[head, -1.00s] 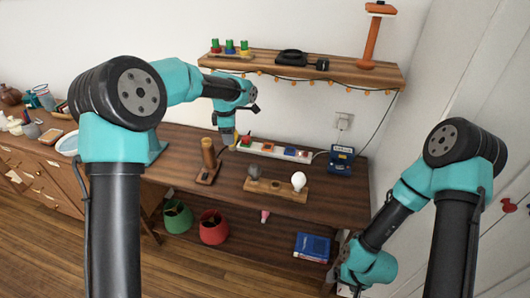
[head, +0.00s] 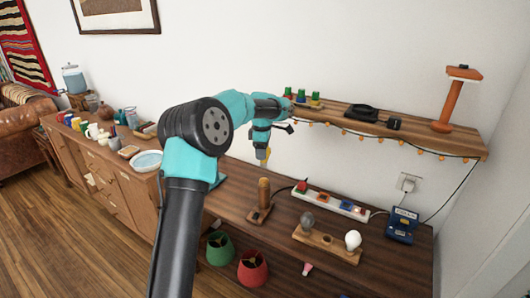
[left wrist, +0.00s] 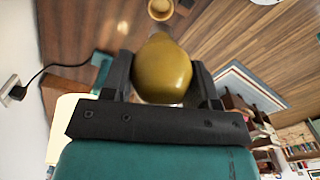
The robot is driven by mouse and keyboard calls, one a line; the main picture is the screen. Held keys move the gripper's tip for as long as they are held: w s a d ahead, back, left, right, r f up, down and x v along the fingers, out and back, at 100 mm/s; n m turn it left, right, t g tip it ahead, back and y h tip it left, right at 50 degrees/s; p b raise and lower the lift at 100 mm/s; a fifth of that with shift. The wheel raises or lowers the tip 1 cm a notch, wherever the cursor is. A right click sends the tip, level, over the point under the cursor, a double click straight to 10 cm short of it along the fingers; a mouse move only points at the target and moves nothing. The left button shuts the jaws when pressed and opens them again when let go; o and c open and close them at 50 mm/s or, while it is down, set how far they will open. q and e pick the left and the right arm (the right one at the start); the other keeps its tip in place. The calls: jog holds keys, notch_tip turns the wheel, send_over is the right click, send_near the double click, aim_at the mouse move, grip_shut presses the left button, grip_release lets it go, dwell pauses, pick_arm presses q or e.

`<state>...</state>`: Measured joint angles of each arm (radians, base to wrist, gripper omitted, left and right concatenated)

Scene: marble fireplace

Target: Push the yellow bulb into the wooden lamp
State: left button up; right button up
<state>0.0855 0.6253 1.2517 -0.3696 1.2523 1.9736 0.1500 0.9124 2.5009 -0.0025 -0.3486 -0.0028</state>
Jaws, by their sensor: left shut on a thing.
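The wooden lamp (head: 263,192) is an upright wooden cylinder on a small flat base, standing on the dark wood table. Its round top (left wrist: 160,9) also shows at the upper edge in the left wrist view. My left gripper (head: 263,157) is shut on the yellow bulb (left wrist: 163,70), which sits between the two dark fingers. In the head view only a small piece of the bulb (head: 267,155) shows beside the gripper, above the lamp with a gap between. My right gripper is out of view.
A white power strip (head: 330,201) lies behind the lamp. A wooden board (head: 326,244) with a grey bulb (head: 307,220) and a white bulb (head: 352,240) lies to the right. A wall shelf (head: 420,132) is above. A blue box (head: 402,224) stands far right.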

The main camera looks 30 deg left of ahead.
aim_at(262, 163)
pick_arm(q)
jog(key=shift+f, duration=0.1)
jog(key=shift+f, duration=2.85)
jog(key=shift+f, duration=1.65)
dwell(1.4)
jog(key=o, duration=1)
jog(key=shift+r, duration=0.15)
notch_tip(262, 163, up, 17)
jog(key=shift+r, duration=0.1)
